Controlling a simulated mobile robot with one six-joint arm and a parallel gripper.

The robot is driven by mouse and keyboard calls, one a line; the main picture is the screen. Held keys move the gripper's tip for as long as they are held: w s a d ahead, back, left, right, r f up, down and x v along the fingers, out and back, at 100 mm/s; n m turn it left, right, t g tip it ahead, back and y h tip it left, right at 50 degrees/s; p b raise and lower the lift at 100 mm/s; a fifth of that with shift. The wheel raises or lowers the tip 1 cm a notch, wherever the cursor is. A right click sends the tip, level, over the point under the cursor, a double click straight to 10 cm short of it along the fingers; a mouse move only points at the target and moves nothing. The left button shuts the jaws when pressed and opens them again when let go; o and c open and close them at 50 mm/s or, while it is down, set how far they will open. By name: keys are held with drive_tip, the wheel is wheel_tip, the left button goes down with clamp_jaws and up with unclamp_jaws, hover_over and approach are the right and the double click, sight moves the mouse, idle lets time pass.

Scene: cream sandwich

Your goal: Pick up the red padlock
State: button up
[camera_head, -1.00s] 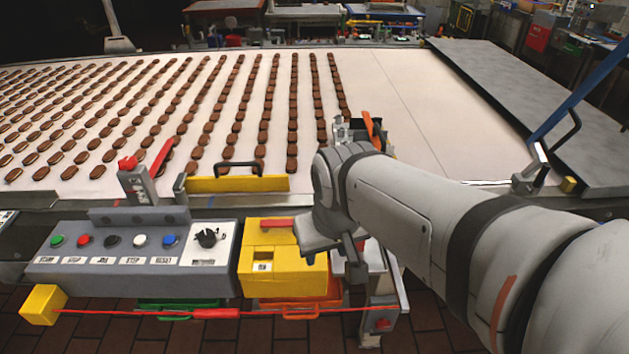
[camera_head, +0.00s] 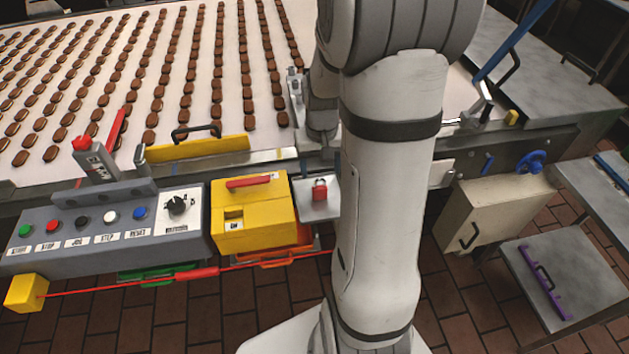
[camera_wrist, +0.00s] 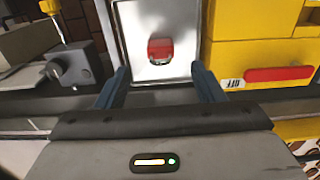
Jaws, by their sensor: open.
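The red padlock (camera_head: 320,190) lies on a small light-grey metal plate (camera_head: 309,210) between the yellow box and my arm in the head view. In the wrist view the red padlock (camera_wrist: 160,50) sits near the top centre on the shiny plate (camera_wrist: 147,76). My gripper (camera_wrist: 160,78) shows in the wrist view with its two dark-blue fingers spread wide and nothing between them. The padlock appears beyond the fingertips, apart from them. In the head view my gripper's fingers are hidden behind my arm.
A yellow box (camera_head: 240,225) with a red handle stands just left of the plate. A grey button panel (camera_head: 110,220) is further left. A red cord (camera_head: 285,262) runs low in front. A conveyor (camera_head: 165,140) with rows of brown biscuits lies behind. A beige box (camera_head: 490,212) stands right.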

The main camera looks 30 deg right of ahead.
sight(320, 178)
drive_tip(key=shift+w+f+p, duration=0.2)
drive_tip(key=shift+f+p, duration=0.4)
drive_tip(key=shift+f, duration=2.35)
drive_tip(key=shift+c, duration=0.5)
drive_tip(key=c, duration=1)
